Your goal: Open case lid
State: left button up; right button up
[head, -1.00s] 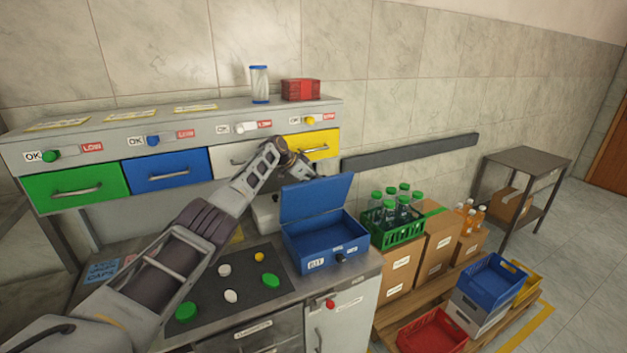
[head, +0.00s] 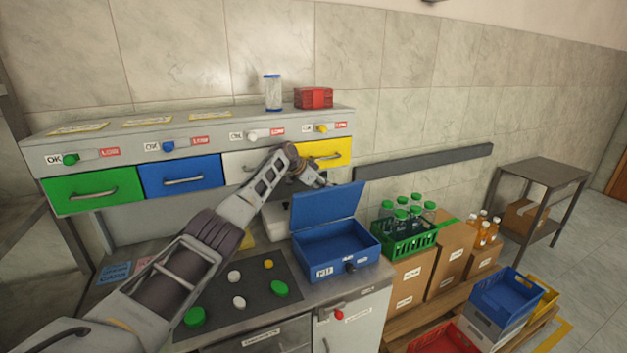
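The blue case (head: 338,263) stands on the counter's right end. Its blue lid (head: 328,207) is raised, standing up at the back edge, so the empty-looking inside shows. My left gripper (head: 318,180) is just above and behind the lid's top edge, in front of the white and yellow drawers. Its fingertips are small and partly hidden, so I cannot tell whether they are open or touch the lid. My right gripper is not in view.
A dark mat (head: 225,292) with several loose caps lies left of the case. A green crate (head: 404,240) of bottles stands right of it on cardboard boxes. Coloured drawers (head: 180,176) line the back. A red box (head: 314,98) sits on top.

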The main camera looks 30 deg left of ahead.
pick_arm(q)
jog(key=shift+v, duration=3.15)
